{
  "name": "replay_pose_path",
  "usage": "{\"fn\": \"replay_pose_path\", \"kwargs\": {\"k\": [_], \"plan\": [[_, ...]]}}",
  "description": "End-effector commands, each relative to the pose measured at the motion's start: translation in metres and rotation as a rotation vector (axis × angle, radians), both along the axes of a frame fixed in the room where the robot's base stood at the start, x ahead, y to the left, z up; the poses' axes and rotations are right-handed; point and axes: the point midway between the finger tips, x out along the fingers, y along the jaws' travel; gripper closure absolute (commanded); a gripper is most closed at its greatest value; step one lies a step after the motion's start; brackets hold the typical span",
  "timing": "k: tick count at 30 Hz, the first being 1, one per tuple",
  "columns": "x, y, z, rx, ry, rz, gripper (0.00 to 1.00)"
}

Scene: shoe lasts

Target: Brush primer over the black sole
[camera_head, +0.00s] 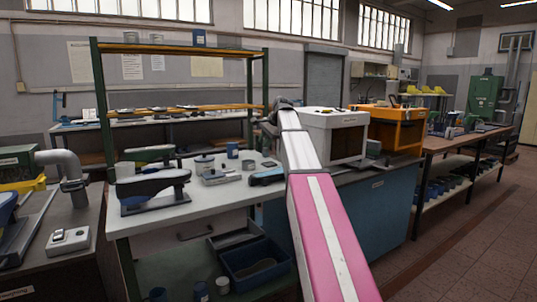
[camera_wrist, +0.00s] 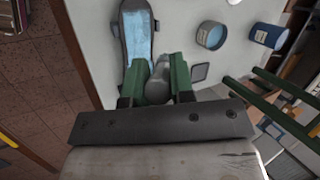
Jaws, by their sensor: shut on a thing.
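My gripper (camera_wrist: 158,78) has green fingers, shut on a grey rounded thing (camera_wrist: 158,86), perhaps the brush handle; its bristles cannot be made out. Just beyond the fingers in the wrist view lies a long sole (camera_wrist: 137,34) with a dark rim and a patchy light-blue face. I cannot tell whether the held thing touches it. A dark and blue long shape on the bench in the head view (camera_head: 266,176) may be the same sole. An open pot with blue inside (camera_wrist: 210,36) stands right of the sole. In the head view my arm mostly hides the gripper.
A blue labelled can (camera_wrist: 268,36) stands beside the pot. A white box (camera_head: 333,132) and an orange box (camera_head: 394,128) stand behind my arm. A shelf rack rises behind the bench.

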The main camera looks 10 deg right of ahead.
Motion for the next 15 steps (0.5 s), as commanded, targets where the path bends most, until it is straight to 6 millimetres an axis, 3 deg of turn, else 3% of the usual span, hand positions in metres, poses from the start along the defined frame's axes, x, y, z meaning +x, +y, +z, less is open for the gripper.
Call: {"fn": "replay_pose_path", "kwargs": {"k": [5, 15], "plan": [[-0.001, 0.011, 0.007, 0.0, 0.0, 0.001, 1.0], [-0.01, 0.057, 0.038, -0.001, -0.002, 0.001, 1.0]]}}
